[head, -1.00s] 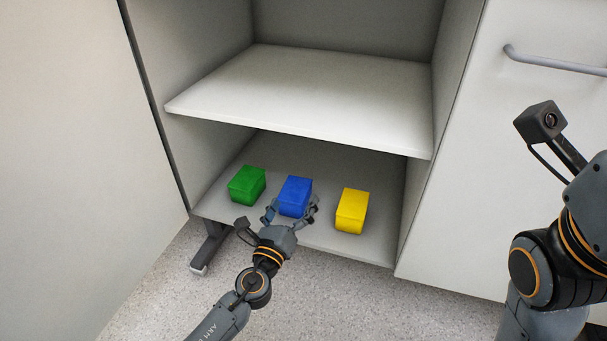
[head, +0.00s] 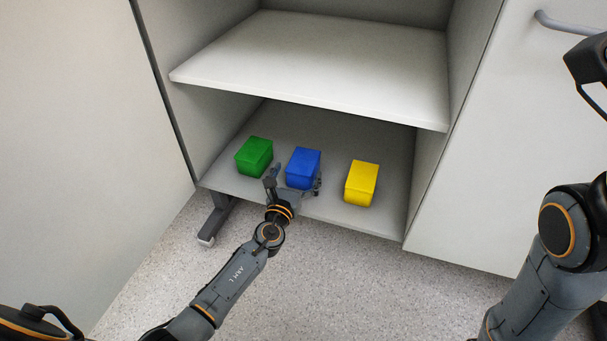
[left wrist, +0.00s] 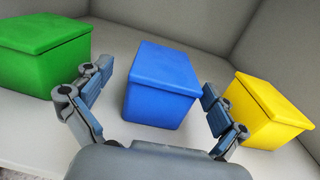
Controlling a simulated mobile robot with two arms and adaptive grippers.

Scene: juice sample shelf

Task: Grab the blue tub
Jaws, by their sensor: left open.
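The blue tub (head: 303,167) stands on the lower shelf between a green tub and a yellow tub. In the left wrist view the blue tub (left wrist: 160,86) sits between the spread fingers, its near end toward the palm. My left gripper (head: 295,186) is open at the front of the blue tub, with one finger at each side of its near end. In the left wrist view gaps show between the fingers of my left gripper (left wrist: 152,112) and the tub. My right arm is at the right of the head view; its fingers are not seen.
The green tub (head: 254,156) stands close on the left and the yellow tub (head: 361,183) on the right. The upper shelf board (head: 320,65) hangs above. Cabinet side walls bound the lower shelf. Bare shelf lies behind the tubs.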

